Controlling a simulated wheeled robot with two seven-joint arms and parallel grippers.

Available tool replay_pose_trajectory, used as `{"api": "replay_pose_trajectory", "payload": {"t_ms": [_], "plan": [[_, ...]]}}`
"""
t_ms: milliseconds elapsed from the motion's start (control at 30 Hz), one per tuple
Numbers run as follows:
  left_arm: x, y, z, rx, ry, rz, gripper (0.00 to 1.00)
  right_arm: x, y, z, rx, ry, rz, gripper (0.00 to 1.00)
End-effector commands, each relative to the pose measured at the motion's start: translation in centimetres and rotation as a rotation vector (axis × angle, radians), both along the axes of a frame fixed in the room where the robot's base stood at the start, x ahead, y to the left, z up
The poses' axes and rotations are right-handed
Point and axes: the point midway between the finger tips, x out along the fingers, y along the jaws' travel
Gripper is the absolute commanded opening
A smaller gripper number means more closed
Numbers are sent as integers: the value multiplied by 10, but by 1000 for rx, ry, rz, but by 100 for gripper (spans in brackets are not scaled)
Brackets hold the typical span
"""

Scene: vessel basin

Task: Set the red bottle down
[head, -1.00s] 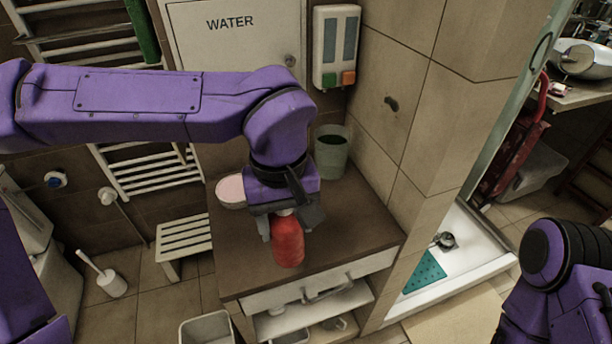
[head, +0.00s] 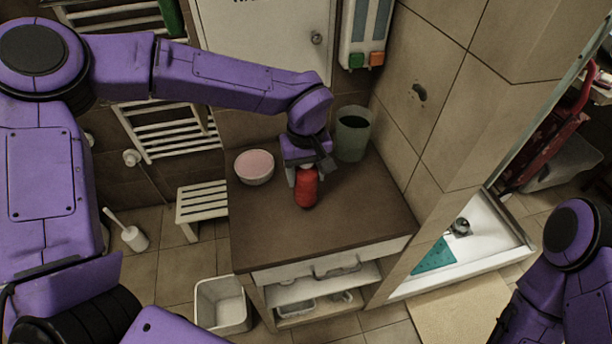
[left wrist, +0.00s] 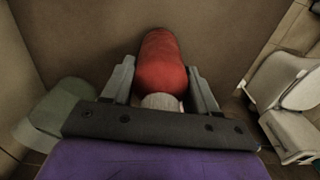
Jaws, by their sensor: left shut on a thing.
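The red bottle (head: 306,188) is above or on the brown counter top (head: 330,232), towards its back half. My left gripper (head: 304,170) is shut on it near its pale neck. In the left wrist view the bottle (left wrist: 164,62) lies between the two grey fingers (left wrist: 160,92), with its red body pointing away from the gripper. I cannot tell whether its base touches the counter. My right gripper is out of view; only part of my right arm shows at the right edge.
A bowl with pink contents (head: 254,166) stands left of the bottle, and a grey-green cup (head: 352,134) stands behind it to the right. The front of the counter is clear. A tiled wall (head: 440,110) borders the right side. A white bin (head: 222,306) stands on the floor.

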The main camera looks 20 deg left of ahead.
Motion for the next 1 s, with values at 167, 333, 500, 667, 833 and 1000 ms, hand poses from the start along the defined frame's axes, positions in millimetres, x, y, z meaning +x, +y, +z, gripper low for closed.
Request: {"api": "replay_pose_trajectory", "payload": {"t_ms": [167, 333, 500, 667, 833, 1000], "plan": [[-1, -1, -21, -1, 1, -3, 21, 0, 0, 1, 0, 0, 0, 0], [-1, -1, -21, -1, 1, -2, 21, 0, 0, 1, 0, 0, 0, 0], [-2, -1, -24, -1, 1, -2, 21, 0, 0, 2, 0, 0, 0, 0], [-2, -1, -24, -1, 1, -1, 84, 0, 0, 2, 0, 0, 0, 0], [-2, -1, -24, -1, 1, -2, 84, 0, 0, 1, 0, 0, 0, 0], [-1, -1, -9, -2, -2, 0, 84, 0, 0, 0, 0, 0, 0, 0]]}}
